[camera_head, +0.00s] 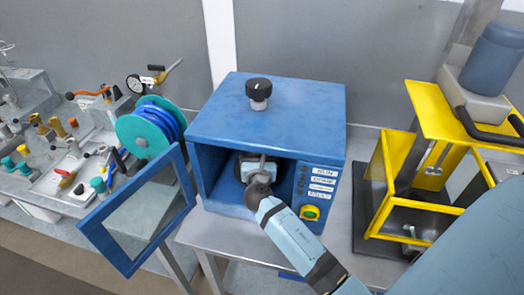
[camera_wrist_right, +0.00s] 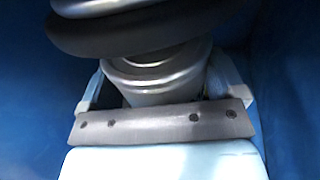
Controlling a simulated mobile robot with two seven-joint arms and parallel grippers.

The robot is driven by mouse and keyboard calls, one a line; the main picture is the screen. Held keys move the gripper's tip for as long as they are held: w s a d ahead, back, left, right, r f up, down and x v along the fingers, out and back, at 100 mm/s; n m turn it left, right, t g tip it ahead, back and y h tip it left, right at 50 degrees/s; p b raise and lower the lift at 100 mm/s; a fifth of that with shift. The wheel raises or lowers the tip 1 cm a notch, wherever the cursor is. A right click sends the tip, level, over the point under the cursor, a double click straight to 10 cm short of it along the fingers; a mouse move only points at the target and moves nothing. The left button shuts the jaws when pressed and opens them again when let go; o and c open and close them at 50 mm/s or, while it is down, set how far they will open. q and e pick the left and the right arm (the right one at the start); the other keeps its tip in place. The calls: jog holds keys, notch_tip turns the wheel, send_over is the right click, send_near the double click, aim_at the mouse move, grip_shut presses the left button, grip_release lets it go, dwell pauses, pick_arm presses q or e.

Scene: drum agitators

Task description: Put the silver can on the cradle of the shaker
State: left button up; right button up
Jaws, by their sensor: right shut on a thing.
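The shaker is a blue cabinet (camera_head: 265,112) with a black knob on top and its windowed door (camera_head: 150,215) swung open to the left. My right arm reaches in through the front opening, and my right gripper (camera_head: 254,168) is inside. In the wrist view my right gripper (camera_wrist_right: 158,92) is shut on the silver can (camera_wrist_right: 152,84), with a finger on each side. A black ring (camera_wrist_right: 140,35) with silver metal shows close against the can's end in that view. I cannot make out the cradle or whether the can touches it. My left gripper is not in view.
A control panel (camera_head: 319,183) with a green button is right of the opening. A yellow-framed machine (camera_head: 432,95) stands to the right. A teal and blue reel (camera_head: 143,132) and a bench of valves and small tools are at left. The cabinet walls are close around my gripper.

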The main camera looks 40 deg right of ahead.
jog(key=shift+r, duration=0.1)
jog(key=shift+a, duration=0.2)
jog(key=o, duration=1)
jog(key=shift+f, duration=0.2)
jog(key=shift+s+r, duration=0.15)
jog(key=shift+r, duration=0.05)
jog(key=b+v, duration=0.2)
jog(key=v, duration=0.9)
jog(key=shift+s+a, duration=0.25)
jog(key=shift+s, duration=0.05)
jog(key=shift+s+f, duration=0.1)
